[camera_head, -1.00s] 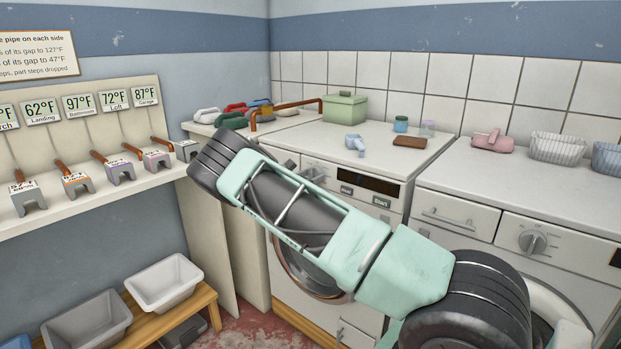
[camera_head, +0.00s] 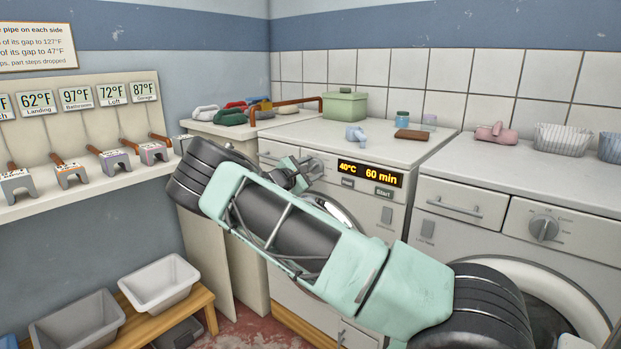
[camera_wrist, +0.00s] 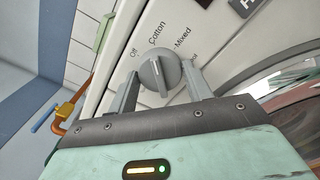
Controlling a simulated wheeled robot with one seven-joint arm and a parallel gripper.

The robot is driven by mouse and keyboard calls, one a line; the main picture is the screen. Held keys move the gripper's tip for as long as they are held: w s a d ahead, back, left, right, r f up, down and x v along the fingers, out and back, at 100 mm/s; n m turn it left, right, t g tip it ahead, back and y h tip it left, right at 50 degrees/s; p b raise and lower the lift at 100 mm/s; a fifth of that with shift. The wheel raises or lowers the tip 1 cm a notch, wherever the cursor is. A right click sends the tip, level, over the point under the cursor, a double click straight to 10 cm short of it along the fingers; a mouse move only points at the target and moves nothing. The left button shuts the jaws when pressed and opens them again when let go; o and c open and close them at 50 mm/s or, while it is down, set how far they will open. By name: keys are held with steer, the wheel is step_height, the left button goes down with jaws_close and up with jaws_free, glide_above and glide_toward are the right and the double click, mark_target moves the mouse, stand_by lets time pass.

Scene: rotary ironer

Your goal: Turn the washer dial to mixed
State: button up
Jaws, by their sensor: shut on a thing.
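The washer dial (camera_wrist: 158,70) is a round grey knob with a raised grip bar on the washer's white panel (camera_wrist: 213,58). Around it I read Off, Cotton and Mixed; a further label is partly hidden by a finger. The bar lies roughly in line with Cotton. My gripper (camera_wrist: 160,85) has one finger on each side of the dial and is shut on it. In the head view my gripper (camera_head: 296,174) is at the washer's control panel, left of the lit display (camera_head: 370,174), which reads 40°C 60 min. The dial is largely obscured there.
The Start button (camera_head: 384,192) is below the display. A green box (camera_head: 345,106), a blue item (camera_head: 356,134), a jar (camera_head: 402,118) and a brown block (camera_head: 411,135) stand on the washer top. A second machine's dial (camera_head: 544,228) is at right.

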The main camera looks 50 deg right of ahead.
steer(key=m+b, duration=0.6)
steer(key=shift+f+b, duration=0.3)
steer(key=shift+b, duration=0.1)
steer(key=m+b, duration=0.2)
steer(key=shift+r+m+b, duration=0.15)
steer(key=shift+m+b, duration=0.25)
steer(key=shift+r+m, duration=0.1)
steer(key=shift+m, duration=0.2)
steer(key=o, duration=1)
steer(key=shift+c, duration=0.2)
steer(key=s+a+p, duration=0.1)
steer(key=a, duration=1.6)
steer(key=shift+s+a, duration=0.2)
